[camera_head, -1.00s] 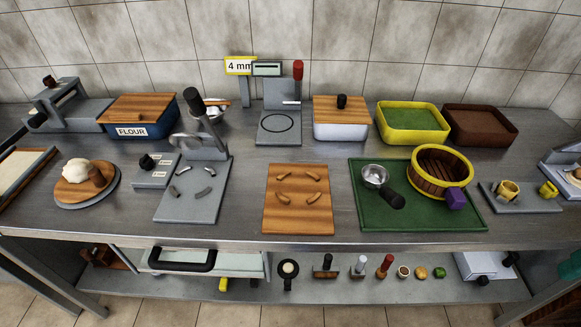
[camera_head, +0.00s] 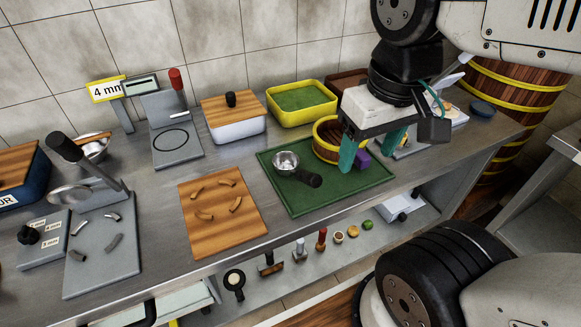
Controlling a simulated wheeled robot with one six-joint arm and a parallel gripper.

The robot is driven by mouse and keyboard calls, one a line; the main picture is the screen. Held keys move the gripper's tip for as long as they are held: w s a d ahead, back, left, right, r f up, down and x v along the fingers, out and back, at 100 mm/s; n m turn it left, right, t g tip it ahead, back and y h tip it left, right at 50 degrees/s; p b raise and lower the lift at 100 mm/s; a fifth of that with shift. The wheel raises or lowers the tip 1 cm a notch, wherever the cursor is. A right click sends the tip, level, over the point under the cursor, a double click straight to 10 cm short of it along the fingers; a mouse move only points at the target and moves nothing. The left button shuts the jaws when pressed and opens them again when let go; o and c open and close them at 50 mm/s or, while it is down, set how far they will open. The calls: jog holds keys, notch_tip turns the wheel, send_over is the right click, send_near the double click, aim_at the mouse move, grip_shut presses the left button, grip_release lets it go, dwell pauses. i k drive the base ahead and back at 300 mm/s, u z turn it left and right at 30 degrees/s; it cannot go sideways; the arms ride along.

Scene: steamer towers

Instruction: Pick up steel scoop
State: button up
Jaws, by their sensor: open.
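The steel scoop (camera_head: 285,161) is a small round metal bowl with a thick black handle (camera_head: 309,179). It lies on the green mat (camera_head: 343,193), with its handle pointing to the lower right. My gripper (camera_head: 369,153) has teal fingers that are apart with nothing between them. It is to the right of the scoop and shows in front of the wooden tub and the purple block, apart from the scoop. My arm hides part of the back right of the table.
Beside the scoop are a wooden tub with yellow bands (camera_head: 325,142) and a purple block (camera_head: 363,159). A wooden board (camera_head: 222,232) with several brown curved pieces lies left of the mat. A yellow tray (camera_head: 302,116) stands behind. The mat's front is clear.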

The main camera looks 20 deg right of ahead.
aim_at(286, 163)
jog(key=z, duration=2.15)
jog(key=k, duration=1.6)
jog(key=u, duration=2)
jog(key=i, duration=0.5)
